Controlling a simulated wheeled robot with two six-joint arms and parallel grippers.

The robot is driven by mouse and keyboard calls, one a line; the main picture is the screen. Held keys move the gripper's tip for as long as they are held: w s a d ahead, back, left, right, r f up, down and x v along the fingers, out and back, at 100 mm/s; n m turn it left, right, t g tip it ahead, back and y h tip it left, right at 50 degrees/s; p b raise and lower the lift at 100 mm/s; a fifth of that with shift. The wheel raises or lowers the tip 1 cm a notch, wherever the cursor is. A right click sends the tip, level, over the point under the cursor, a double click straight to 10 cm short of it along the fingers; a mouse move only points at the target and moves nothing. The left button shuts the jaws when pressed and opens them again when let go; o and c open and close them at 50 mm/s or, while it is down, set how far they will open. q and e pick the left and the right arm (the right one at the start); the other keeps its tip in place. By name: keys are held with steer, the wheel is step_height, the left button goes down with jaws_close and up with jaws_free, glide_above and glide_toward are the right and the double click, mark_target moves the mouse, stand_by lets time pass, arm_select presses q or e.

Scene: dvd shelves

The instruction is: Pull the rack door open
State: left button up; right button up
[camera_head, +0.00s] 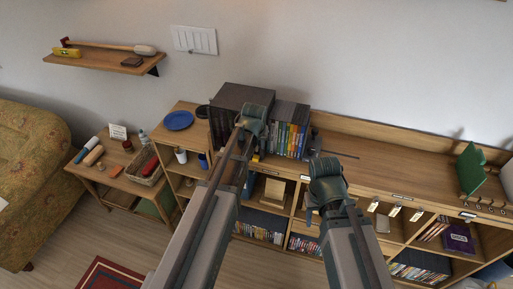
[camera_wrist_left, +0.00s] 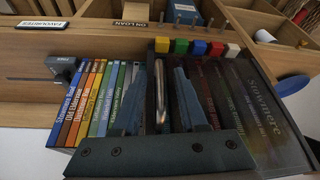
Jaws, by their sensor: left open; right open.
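The dark rack (camera_head: 240,97) stands on the shelf top against the wall, with a row of colourful cases (camera_head: 290,138) to its right. In the left wrist view its see-through dark door (camera_wrist_left: 245,105) covers dark spines and looks shut. An upright pale metal handle (camera_wrist_left: 161,95) runs along the door's edge. My left gripper (camera_head: 246,138) is open in front of the rack. In the left wrist view its fingers (camera_wrist_left: 160,100) are on either side of the handle; I cannot tell whether they touch it. My right gripper (camera_head: 318,212) is open and empty in front of the shelf.
Coloured cubes (camera_wrist_left: 181,46) line up by the rack. Pegs and an "on loan" label (camera_wrist_left: 130,23) are close by. A blue plate (camera_head: 179,120) lies left of the rack. The shelf top (camera_head: 385,170) to the right has free room.

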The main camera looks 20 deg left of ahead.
arm_select(q)
jaws_close()
stand_by(1.4)
